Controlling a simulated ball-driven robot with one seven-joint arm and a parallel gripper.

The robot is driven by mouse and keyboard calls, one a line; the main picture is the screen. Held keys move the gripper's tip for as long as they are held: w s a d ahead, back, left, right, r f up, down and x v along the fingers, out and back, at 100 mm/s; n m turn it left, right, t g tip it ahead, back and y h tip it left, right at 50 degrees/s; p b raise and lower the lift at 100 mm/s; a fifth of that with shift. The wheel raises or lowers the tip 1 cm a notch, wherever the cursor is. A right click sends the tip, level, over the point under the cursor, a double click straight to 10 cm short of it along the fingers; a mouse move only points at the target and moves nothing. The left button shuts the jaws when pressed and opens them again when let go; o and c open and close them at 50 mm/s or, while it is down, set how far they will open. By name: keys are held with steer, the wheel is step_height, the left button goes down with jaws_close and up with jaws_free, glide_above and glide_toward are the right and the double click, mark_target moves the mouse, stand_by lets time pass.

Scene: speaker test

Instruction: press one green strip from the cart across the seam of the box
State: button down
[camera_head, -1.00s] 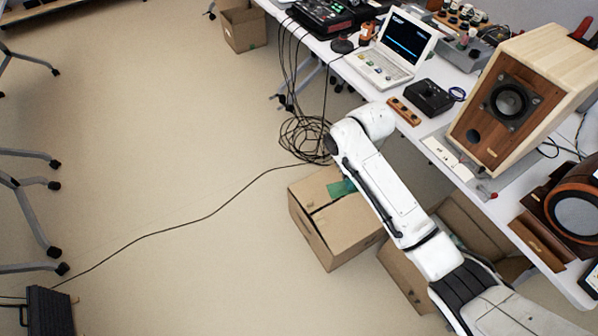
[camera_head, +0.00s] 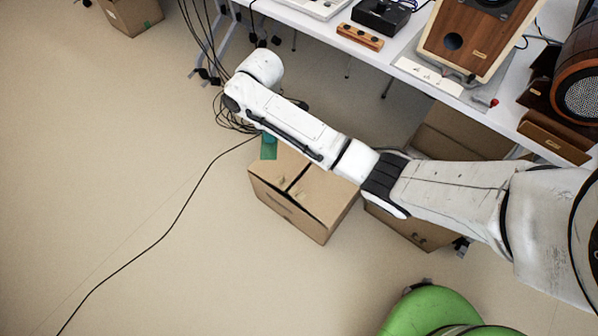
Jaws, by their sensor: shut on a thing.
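A closed-flap cardboard box (camera_head: 322,200) stands on the floor below my arm. Its dark seam shows between the top flaps, and part of the top is hidden by the arm. A green strip (camera_head: 268,149) shows at the box's upper left corner, just below my arm. Its upper end is hidden by the arm, and I cannot tell whether it touches the box. My arm reaches in from the right and bends down at its far end. My gripper is hidden behind the arm. I cannot make out the cart.
A white table (camera_head: 425,78) with a wooden speaker (camera_head: 462,40) runs along the upper right. An open carton (camera_head: 456,136) stands under it. A black cable (camera_head: 172,212) crosses the floor. A green rounded object (camera_head: 428,310) is at the bottom.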

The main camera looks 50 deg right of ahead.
steer(key=s+d+f+n+b, duration=0.1)
steer(key=d+f+n+b, duration=0.2)
steer(key=f+b, duration=0.6)
steer(key=s+d+f+n+b, duration=0.1)
steer(key=d+f+n+b, duration=0.2)
steer(key=f+b, duration=0.6)
steer(key=s+d+f+n+b, duration=0.1)
steer(key=d+f+n+b, duration=0.2)
steer(key=f+b, duration=0.7)
step_height(320, 180, down, 2)
steer(key=shift+f+n, duration=0.15)
steer(key=shift+n, duration=0.65)
steer(key=shift+f, duration=0.15)
